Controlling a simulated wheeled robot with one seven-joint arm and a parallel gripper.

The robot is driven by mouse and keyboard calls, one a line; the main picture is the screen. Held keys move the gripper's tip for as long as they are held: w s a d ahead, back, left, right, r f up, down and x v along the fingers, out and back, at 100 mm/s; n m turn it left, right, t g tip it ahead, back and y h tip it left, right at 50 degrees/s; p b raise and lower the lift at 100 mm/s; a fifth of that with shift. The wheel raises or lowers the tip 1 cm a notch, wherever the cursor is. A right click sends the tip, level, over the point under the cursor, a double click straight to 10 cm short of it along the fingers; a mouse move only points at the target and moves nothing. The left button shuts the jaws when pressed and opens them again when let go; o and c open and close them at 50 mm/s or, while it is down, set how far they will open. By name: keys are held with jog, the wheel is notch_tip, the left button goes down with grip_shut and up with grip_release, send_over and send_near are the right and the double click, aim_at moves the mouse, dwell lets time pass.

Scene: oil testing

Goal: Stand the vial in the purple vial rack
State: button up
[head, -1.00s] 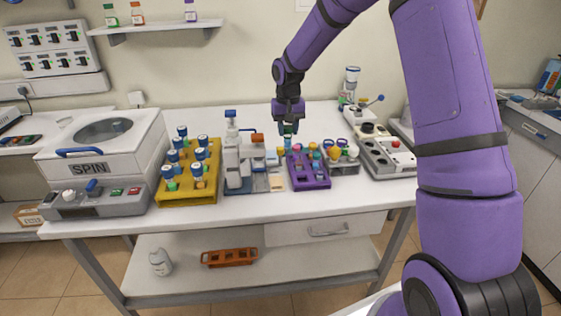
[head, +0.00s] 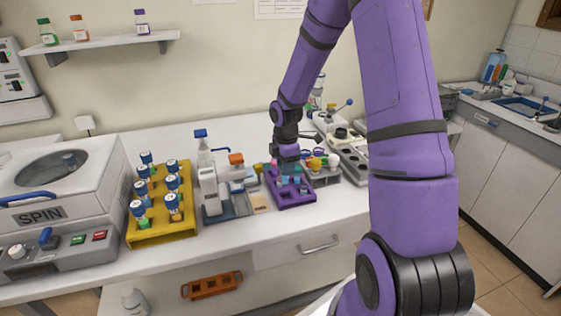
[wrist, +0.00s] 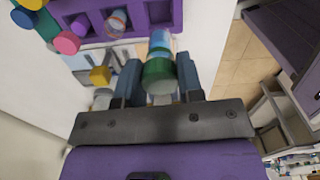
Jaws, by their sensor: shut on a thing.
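The purple vial rack (head: 292,201) sits on the bench in the middle of the head view, with several coloured caps in and around it. Its edge and square slots also show at the top of the wrist view (wrist: 83,33). My gripper (head: 288,160) is over the back part of the rack. In the wrist view my gripper (wrist: 160,85) is shut on the vial (wrist: 159,68), which has a green cap and a blue body. The vial's far end points toward the rack's edge. I cannot tell whether it is in a slot.
A yellow rack (head: 150,237) of blue-capped vials stands left, beside the spin machine (head: 50,190). A white dispenser (head: 210,190) stands just left of the purple rack. A grey rack (head: 327,180) with coloured items is close on its right. The bench front is clear.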

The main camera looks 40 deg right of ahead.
aim_at(286, 183)
jog(key=shift+d+f+n, duration=0.15)
jog(key=shift+f+n, duration=0.1)
jog(key=shift+n, duration=0.25)
jog(key=shift+f, duration=1.8)
jog(key=shift+f, duration=1.7)
dwell(0.3)
dwell(0.5)
jog(key=o, duration=1)
